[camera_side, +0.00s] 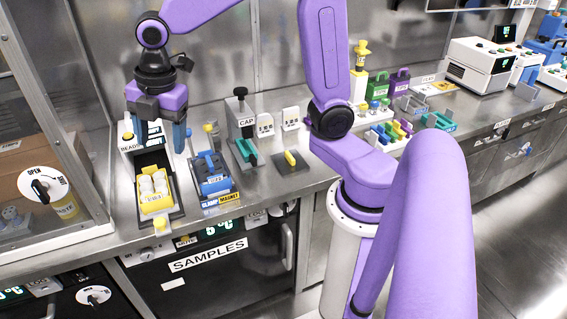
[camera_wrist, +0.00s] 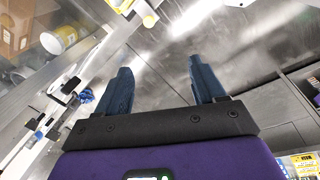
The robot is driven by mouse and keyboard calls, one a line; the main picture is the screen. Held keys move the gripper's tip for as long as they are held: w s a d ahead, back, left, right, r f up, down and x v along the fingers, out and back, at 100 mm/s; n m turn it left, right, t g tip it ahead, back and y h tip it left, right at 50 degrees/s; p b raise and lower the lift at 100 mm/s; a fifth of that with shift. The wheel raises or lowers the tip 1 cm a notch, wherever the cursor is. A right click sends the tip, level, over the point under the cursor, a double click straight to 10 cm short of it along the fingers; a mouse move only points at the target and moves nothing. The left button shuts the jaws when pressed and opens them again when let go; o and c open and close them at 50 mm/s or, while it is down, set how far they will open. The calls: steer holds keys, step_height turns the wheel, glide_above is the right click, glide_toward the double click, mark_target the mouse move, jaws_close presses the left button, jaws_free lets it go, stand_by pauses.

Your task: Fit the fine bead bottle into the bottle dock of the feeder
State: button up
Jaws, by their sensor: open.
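My gripper (camera_side: 160,149) points down at the left of the bench, over a unit labelled BEADS (camera_side: 129,149), which looks like the feeder. Its two blue fingers are apart with nothing held between them; the wrist view also shows the gap between the fingers (camera_wrist: 158,64) empty. The fingers and wrist hide part of the BEADS unit, and I cannot make out its bottle dock. I cannot tell which container is the fine bead bottle.
A glass-sided cabinet (camera_side: 45,120) borders the left; a yellow container (camera_side: 66,206) is inside. The bench's front edge is close.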

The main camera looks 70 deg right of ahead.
steer(key=s+d+f+m, duration=0.1)
steer(key=s+d+m, duration=0.1)
steer(key=s, duration=0.5)
steer(key=s+d+f+m+g, duration=0.1)
steer(key=s+f+m, duration=0.1)
steer(key=s, duration=0.6)
steer(key=s+d+f+m, duration=0.2)
steer(key=s+m, duration=0.2)
steer(key=s, duration=0.4)
steer(key=shift+d+g, duration=0.3)
steer(key=shift+d, duration=0.05)
steer(key=shift+w, duration=0.1)
